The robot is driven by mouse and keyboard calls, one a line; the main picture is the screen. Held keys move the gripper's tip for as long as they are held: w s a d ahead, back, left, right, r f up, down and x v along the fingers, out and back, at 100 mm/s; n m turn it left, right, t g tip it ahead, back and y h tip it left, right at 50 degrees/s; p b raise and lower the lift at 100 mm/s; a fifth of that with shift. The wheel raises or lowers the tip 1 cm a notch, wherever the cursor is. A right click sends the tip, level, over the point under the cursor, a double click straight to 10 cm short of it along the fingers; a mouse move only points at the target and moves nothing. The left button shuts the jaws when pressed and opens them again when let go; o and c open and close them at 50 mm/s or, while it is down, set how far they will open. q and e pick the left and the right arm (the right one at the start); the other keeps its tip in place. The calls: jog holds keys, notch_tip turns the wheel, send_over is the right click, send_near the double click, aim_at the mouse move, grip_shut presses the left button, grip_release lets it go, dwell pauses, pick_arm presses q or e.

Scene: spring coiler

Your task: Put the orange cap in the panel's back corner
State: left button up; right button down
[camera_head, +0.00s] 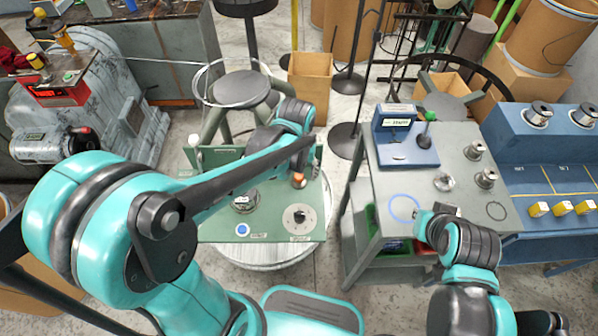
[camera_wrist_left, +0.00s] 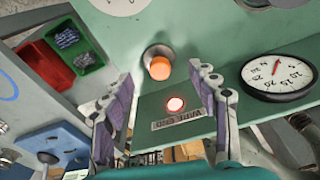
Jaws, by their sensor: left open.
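The orange cap (camera_head: 298,180) sits near the back right of the green panel (camera_head: 270,225), close below my left wrist. In the left wrist view the orange cap (camera_wrist_left: 159,68) tops a short metal stub on the panel (camera_wrist_left: 220,25). My left gripper (camera_wrist_left: 162,74) is open, its two fingers on either side of the cap's line of view, apart from it. A lit red lamp (camera_wrist_left: 175,104) and a "WIRE END" label show beside the cap. In the head view the left fingers are mostly hidden by my wrist. My right gripper (camera_head: 424,216) is over the grey bench; its fingers are unclear.
A dial (camera_head: 297,217) and a metal knob (camera_head: 245,203) stand on the panel. An upright green plate with a gauge (camera_wrist_left: 278,75) stands at its back. The grey bench (camera_head: 385,185) on the right holds a blue stand (camera_head: 405,148) and metal cylinders.

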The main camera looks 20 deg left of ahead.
aim_at(298, 180)
pick_arm(q)
notch_tip(298, 180, up, 7)
jog(key=p, duration=0.3)
jog(key=s+a+r+t, duration=0.2)
jog(key=s+t, duration=0.1)
jog(key=s, duration=0.2)
jog(key=s+a+r+m+t, duration=0.1)
jog(key=s+a+r+t, duration=0.1)
jog(key=s, duration=0.3)
jog(key=shift+a+r+t, duration=0.35)
jog(key=shift+r+t, duration=0.05)
jog(key=shift+r, duration=0.1)
jog(key=shift+w, duration=0.1)
